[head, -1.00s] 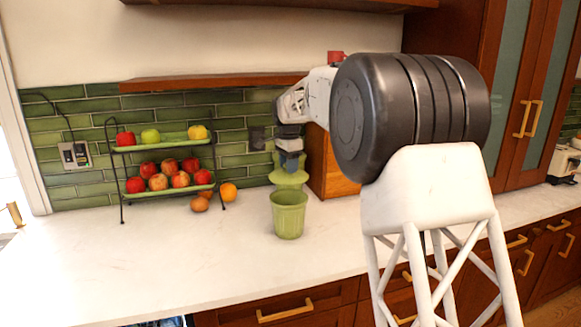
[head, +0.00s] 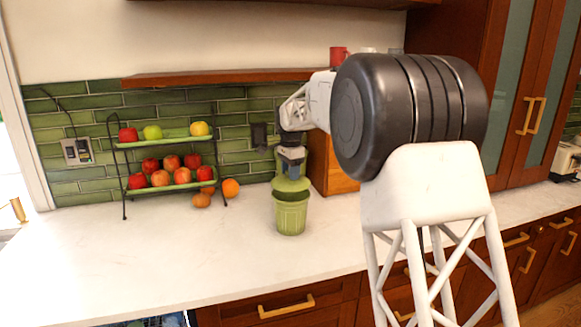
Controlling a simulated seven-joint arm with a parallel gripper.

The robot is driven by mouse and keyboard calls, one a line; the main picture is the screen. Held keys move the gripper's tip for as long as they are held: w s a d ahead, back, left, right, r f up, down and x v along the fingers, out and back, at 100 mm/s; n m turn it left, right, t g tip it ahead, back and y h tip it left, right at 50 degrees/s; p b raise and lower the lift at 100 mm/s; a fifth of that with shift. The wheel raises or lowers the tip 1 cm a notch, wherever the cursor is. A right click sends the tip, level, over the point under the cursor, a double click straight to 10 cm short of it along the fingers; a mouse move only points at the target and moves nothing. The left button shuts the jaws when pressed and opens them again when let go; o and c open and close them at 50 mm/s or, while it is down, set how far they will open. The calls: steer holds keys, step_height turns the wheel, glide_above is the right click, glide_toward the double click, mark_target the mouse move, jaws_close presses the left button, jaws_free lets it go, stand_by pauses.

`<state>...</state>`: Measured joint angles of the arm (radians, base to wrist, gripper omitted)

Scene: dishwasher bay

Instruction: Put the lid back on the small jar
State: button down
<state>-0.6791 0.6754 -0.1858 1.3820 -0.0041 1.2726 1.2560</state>
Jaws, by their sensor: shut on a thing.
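The small jar (head: 291,216) is a green, ribbed, tapered pot standing upright on the white counter. My gripper (head: 291,170) is shut on the green lid (head: 291,186) and points down over the jar. The fingertips are small here and partly merge with the lid's top.
A two-tier fruit rack (head: 165,186) with apples stands at the left, with an orange (head: 230,188) and brown round items beside it. A wooden box (head: 338,170) stands behind the jar to the right. The counter (head: 150,250) in front and left is clear.

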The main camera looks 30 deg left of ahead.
steer(key=shift+f, duration=1)
steer(key=shift+f, duration=0.45)
stand_by(2.5)
steer(key=shift+c, duration=0.4)
jaws_free()
steer(key=shift+r, duration=0.15)
steer(key=shift+r, duration=2.05)
